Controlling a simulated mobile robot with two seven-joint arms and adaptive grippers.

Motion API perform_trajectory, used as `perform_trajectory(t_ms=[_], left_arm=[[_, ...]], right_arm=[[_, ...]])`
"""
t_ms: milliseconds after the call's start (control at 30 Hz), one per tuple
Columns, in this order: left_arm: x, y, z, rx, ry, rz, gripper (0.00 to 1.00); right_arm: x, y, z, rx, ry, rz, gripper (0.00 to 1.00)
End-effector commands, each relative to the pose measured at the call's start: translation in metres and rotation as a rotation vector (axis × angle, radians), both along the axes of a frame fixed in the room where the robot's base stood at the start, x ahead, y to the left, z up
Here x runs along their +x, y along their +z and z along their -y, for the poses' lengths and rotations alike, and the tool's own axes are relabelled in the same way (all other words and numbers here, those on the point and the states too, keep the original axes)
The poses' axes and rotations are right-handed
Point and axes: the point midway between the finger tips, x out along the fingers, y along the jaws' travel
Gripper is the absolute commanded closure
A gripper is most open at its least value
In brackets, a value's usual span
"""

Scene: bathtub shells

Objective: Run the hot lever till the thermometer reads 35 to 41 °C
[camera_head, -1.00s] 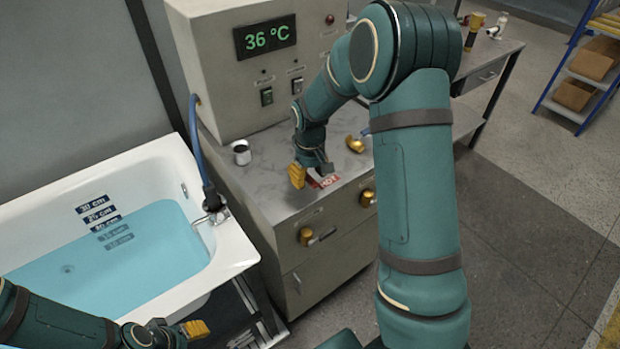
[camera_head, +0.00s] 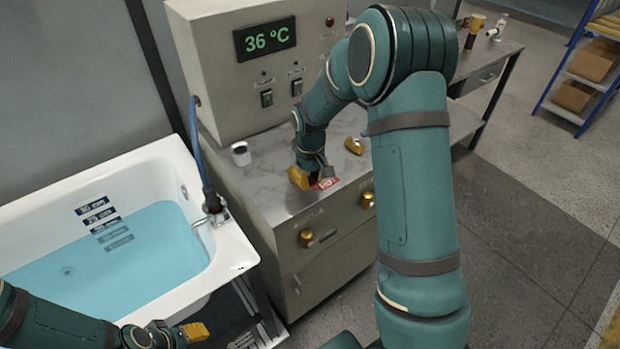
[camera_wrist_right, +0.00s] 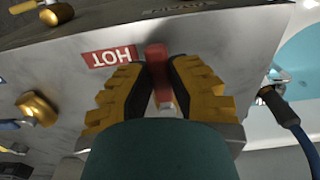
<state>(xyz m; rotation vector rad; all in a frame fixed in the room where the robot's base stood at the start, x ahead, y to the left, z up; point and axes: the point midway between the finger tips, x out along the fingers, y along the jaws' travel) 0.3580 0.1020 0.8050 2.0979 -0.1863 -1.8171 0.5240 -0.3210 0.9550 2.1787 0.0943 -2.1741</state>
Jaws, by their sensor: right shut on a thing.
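The thermometer display (camera_head: 265,39) on the grey cabinet reads 36 °C in green digits. My right gripper (camera_head: 308,180) is low over the counter beside the red HOT label (camera_head: 326,183). In the right wrist view, its two yellow ridged fingers are shut on the red hot lever (camera_wrist_right: 156,60), next to the HOT label (camera_wrist_right: 110,57). In the head view the lever is hidden by the gripper. My left gripper (camera_head: 194,331) is at the bottom left, in front of the tub; its jaw opening does not show clearly.
The white bathtub (camera_head: 244,256) holds blue water, with depth labels on its inner wall. A blue hose (camera_head: 197,140) runs to the tap (camera_head: 214,212) on its rim. A white cup (camera_head: 241,155) and a brass fitting (camera_head: 354,146) stand on the counter (camera_head: 270,178).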

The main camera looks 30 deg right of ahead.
Motion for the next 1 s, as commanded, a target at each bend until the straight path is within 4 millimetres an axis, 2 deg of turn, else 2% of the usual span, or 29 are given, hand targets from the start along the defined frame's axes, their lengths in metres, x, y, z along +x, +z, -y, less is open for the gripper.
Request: perform_trajectory(t_ms=[367,1000], left_arm=[[0.0,-0.001,0.0,0.0,0.0,0.0,0.53],[0.003,0.01,-0.001,0.002,0.006,0.007,0.53]], right_arm=[[0.001,-0.002,0.012,0.001,0.182,-0.004,1.0],[0.02,-0.002,0.042,0.003,0.784,-0.006,1.0]])
